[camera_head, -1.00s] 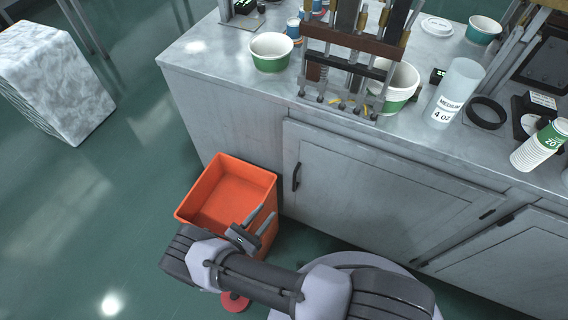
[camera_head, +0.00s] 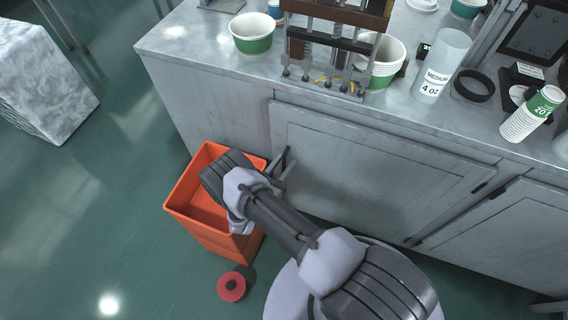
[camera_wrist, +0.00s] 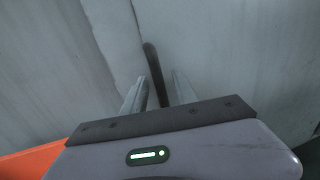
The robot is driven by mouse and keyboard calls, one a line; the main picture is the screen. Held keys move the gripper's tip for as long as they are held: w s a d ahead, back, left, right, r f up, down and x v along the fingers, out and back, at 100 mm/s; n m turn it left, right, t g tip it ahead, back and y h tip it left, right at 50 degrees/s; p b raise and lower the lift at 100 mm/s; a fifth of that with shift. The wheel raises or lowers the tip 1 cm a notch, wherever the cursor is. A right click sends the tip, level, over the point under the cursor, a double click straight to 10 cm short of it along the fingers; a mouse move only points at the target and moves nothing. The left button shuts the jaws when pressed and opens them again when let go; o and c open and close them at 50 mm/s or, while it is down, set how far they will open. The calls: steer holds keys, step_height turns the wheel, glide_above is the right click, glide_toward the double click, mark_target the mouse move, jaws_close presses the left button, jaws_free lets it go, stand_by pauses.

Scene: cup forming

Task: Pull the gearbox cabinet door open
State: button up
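The grey cabinet door (camera_head: 370,175) under the worktop is shut in its frame. In the wrist view the door (camera_wrist: 235,50) lies right of a vertical seam. Its dark curved handle (camera_wrist: 153,65) stands near that seam and runs down between my two fingers. My gripper (camera_head: 285,160) is at the door's left edge by the handle. In the wrist view my gripper (camera_wrist: 158,88) is open, with one finger on each side of the handle and visible gaps beside it. In the head view my gripper mostly hides the handle.
An orange bin (camera_head: 190,195) stands on the floor left of the door, partly under my arm. A red round object (camera_head: 231,287) lies on the floor. Cups (camera_head: 252,34) and a press (camera_head: 335,40) stand on the worktop (camera_head: 185,50). Another door (camera_head: 505,230) is to the right.

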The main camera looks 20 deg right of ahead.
steer(key=shift+c, duration=0.4)
jaws_close()
stand_by(0.9)
